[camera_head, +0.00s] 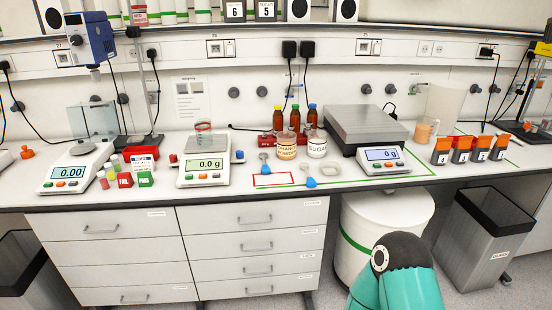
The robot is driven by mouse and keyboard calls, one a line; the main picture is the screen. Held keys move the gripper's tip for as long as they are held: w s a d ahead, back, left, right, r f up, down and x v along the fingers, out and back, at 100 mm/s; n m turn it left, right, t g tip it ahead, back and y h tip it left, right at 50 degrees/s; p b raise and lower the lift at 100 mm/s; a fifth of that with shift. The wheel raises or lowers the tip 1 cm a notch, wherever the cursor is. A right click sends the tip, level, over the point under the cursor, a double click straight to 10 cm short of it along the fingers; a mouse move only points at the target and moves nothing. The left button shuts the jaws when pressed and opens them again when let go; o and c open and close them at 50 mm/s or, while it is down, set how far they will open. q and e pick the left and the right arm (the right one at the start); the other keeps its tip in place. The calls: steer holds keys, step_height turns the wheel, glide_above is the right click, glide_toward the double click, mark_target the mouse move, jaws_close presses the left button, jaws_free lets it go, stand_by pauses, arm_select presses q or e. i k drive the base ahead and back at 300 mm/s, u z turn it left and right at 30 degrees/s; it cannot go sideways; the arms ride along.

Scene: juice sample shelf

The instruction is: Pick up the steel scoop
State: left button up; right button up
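Two small scoop-like tools with blue ends lie on the white bench in front of the jars. One scoop-like tool (309,180) lies just right of the red-outlined rectangle, its grey part pointing back. The other scoop-like tool (265,167) lies further back and left, near the scale. They are too small for me to tell for certain which is the steel scoop. A teal arm link of mine with a dark joint rises at the bottom right, below the bench edge. Neither of my grippers shows.
Two jars, one labelled sugar (317,146), stand behind the tools, with capped bottles behind them. A small scale (203,167) stands left; a large scale (366,126) stands right. A white bin (352,215) and a grey bin (485,240) stand below the bench.

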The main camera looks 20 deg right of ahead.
mark_target(264, 162)
steer(key=i, duration=0.85)
